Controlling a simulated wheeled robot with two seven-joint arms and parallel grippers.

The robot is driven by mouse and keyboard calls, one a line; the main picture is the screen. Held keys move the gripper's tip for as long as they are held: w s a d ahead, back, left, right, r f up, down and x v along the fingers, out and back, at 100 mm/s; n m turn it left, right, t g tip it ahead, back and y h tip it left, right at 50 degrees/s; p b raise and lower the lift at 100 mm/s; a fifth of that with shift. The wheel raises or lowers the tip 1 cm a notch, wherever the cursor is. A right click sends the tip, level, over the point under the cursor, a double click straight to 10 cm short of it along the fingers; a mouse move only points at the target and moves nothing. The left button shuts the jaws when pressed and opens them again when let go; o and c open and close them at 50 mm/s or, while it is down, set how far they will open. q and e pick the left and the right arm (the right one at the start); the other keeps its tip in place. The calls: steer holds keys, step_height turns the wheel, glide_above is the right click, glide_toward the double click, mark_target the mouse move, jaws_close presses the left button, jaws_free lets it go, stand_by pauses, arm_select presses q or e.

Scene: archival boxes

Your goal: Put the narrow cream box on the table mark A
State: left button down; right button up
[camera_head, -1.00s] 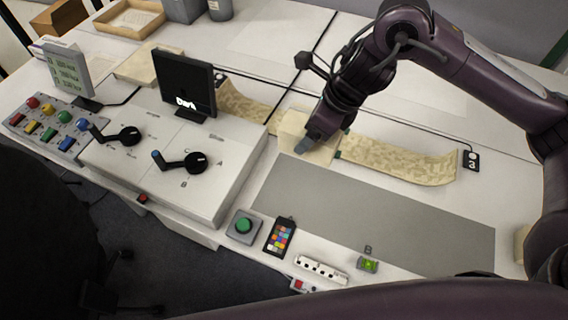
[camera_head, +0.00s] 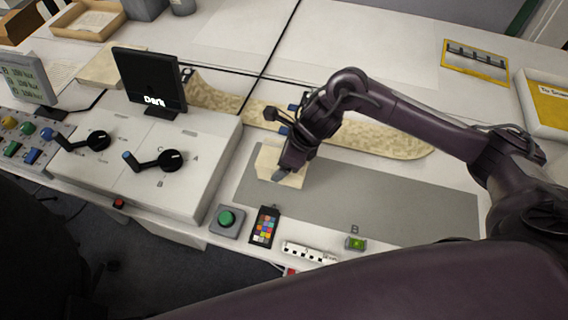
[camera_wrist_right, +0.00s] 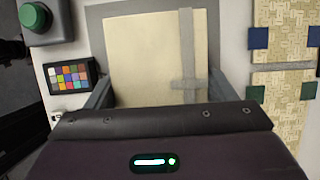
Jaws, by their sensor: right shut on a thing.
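The cream box (camera_head: 267,161) is at the left end of the grey mat (camera_head: 400,205). My right gripper (camera_head: 288,172) is shut on it, and its arm comes in from the right. In the right wrist view the cream box (camera_wrist_right: 150,50) fills the space between the two fingers, with a grey strap across its right part. Grey mat shows around its far and left sides. I cannot tell whether the box rests on the mat or hangs just above it. I do not make out a table mark A. My left gripper is not in view.
A green button (camera_head: 227,219) and a colour chart (camera_head: 264,227) stand left of the mat. A scale bar (camera_head: 309,252) and a green level (camera_head: 355,243) lie along the front. A patterned strip (camera_head: 385,140) runs behind. The mat's right part is clear.

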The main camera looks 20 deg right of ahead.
steer(key=shift+f, duration=1.45)
steer(key=shift+f, duration=0.2)
steer(key=o, duration=1.2)
steer(key=shift+r, duration=0.1)
steer(key=shift+r, duration=0.2)
steer(key=v, duration=1.1)
steer(key=shift+s+d+r, duration=0.1)
steer(key=shift+r, duration=0.25)
